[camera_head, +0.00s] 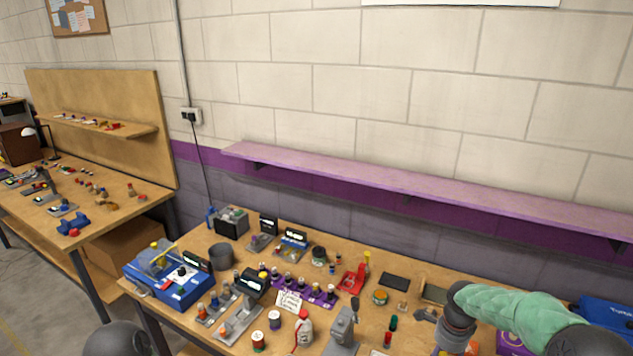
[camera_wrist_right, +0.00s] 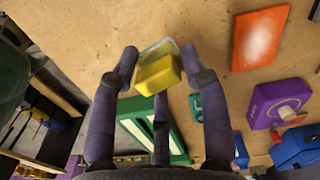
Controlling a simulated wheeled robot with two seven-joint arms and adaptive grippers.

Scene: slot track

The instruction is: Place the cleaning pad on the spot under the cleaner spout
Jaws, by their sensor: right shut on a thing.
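My right gripper (camera_wrist_right: 157,75) is shut on a yellow block (camera_wrist_right: 158,74), which looks like the cleaning pad. Its fingers stand on either side of the block, above the wooden bench. A pale, partly covered patch (camera_wrist_right: 156,47) shows just behind the block. In the head view my right arm comes in from the right, and what its gripper holds is not clear there. A white bottle with red parts (camera_head: 303,328) stands near the front of the bench; I cannot tell if it is the cleaner. The spot under the spout is not identifiable. My left gripper is out of view.
The wrist view shows an orange-red plate (camera_wrist_right: 260,38), a green-framed piece (camera_wrist_right: 175,140), a purple box (camera_wrist_right: 270,105) and a blue item (camera_wrist_right: 298,147). A blue machine (camera_head: 168,277) and many small parts crowd the bench. A purple shelf (camera_head: 400,182) runs above it.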

